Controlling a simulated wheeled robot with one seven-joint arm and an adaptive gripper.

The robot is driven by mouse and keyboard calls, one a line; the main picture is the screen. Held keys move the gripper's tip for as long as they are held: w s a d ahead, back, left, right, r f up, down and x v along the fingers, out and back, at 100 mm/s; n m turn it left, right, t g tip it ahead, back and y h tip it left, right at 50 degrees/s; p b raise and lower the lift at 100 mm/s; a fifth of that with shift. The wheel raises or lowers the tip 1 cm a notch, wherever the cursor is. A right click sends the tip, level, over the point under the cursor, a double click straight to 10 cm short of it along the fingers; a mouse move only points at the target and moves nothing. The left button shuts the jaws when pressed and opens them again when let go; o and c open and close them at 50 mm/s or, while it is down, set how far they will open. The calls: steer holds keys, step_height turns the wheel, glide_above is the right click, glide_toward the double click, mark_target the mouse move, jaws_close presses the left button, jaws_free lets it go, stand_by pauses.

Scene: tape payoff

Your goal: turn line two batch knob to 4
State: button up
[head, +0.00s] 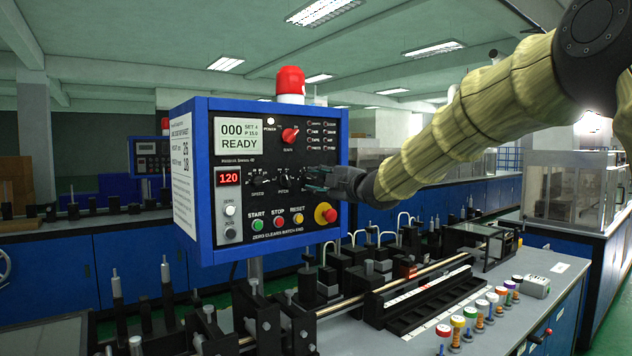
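A blue-framed control panel (270,237) stands in the middle of the head view. Its screen (239,136) reads 000, SET 4, P 15.0 and READY. A red knob (290,134) sits right of the screen; its small label is too blurred to read. Black knobs marked SPEED (258,179) and PITCH (283,178) sit below. My gripper (318,180) is at the panel's right part, right of the PITCH knob and below the red knob. Its fingers look spread one above the other. Whether they touch or hold anything is hidden. No "line two" marking is readable.
A red beacon (291,82) tops the panel. A red 120 readout (229,178), start, stop and reset buttons, and a red-yellow emergency button (325,213) share its face. Fixtures and coloured-lid jars (458,330) fill the bench below. A second panel (152,156) stands behind left.

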steer(key=v, duration=1)
steer(key=shift+w, duration=0.1)
